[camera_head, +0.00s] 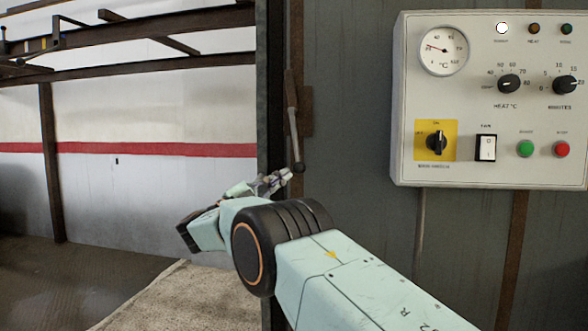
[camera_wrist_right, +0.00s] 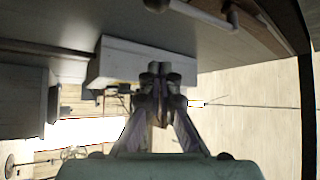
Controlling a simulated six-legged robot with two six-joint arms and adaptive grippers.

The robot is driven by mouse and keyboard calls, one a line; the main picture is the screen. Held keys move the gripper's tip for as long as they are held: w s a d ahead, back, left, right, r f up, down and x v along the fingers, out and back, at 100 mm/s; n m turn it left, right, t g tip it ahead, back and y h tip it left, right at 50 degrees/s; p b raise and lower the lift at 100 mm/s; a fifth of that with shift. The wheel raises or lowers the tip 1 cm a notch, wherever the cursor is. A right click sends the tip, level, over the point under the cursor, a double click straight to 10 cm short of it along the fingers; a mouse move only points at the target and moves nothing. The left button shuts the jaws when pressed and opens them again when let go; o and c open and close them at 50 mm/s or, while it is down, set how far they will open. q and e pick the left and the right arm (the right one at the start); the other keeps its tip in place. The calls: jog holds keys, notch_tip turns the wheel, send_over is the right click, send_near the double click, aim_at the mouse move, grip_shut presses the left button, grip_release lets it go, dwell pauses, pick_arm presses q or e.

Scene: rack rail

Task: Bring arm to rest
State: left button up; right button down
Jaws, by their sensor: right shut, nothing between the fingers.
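My right arm comes in from the lower right in the head view. Its gripper (camera_head: 272,183) is small there, in front of the dark door post and close below the lever handle (camera_head: 293,125) in the picture. I cannot tell from the head view whether they touch. In the right wrist view the fingers of the gripper (camera_wrist_right: 160,75) are together at the tips, with nothing between them. A bar with a rounded end (camera_wrist_right: 205,14) shows above the fingers in that view, apart from them. My left gripper is in neither view.
A control panel (camera_head: 405,100) with a gauge, knobs, a switch and buttons is on the wall to the right. A metal rack (camera_head: 47,150) stands at the left before a white wall with a red stripe. A pale slab (camera_head: 180,300) lies below my arm.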

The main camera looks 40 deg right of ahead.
jog(key=shift+w+a+f, duration=0.1)
jog(key=shift+a+f, duration=0.1)
jog(key=shift+a, duration=0.3)
